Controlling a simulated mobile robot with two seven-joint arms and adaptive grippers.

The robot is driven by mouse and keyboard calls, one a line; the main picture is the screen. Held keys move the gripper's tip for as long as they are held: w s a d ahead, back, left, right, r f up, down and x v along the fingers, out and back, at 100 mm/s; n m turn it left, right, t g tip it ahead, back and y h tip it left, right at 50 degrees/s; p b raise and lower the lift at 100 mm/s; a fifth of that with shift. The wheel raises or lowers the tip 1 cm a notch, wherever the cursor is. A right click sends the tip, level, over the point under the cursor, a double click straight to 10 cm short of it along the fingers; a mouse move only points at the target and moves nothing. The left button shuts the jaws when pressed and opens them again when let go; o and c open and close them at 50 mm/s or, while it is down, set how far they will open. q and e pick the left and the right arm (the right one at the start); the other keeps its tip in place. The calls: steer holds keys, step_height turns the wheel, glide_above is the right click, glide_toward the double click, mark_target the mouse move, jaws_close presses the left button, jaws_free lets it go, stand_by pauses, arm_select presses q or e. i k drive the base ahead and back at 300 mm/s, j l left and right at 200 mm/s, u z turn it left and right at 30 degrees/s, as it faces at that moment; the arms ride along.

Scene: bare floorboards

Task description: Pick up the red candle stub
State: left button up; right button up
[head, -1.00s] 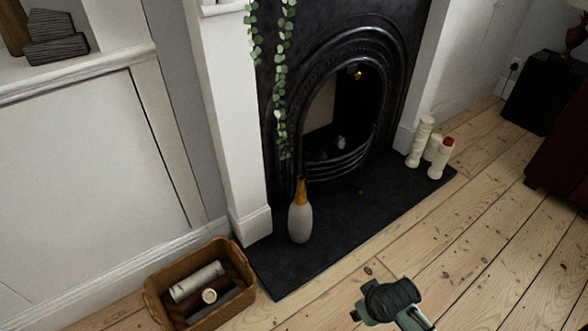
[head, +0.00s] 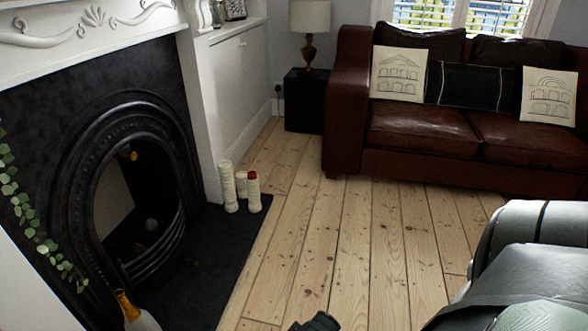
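The red candle stub (head: 253,176) is a small dark red piece on top of the rightmost white candle (head: 253,194). That candle stands in a group of three at the far right end of the black hearth. A taller white candle (head: 228,188) and a shorter one (head: 241,184) stand beside it on the left.
The black hearth (head: 212,262) lies before the cast-iron fireplace (head: 130,190). A vase (head: 133,315) is cut off at lower left. A brown leather sofa (head: 345,110) and a black cabinet (head: 304,101) with a lamp (head: 309,22) stand behind. Bare floorboards (head: 350,240) lie clear between.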

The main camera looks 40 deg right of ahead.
mark_target(251, 175)
steer(key=k+j+z, duration=0.1)
steer(key=z, duration=1)
steer(key=i+l, duration=0.4)
steer(key=i, duration=0.2)
steer(key=i+l+u, duration=0.1)
steer(key=i+l, duration=0.35)
steer(key=i, duration=0.2)
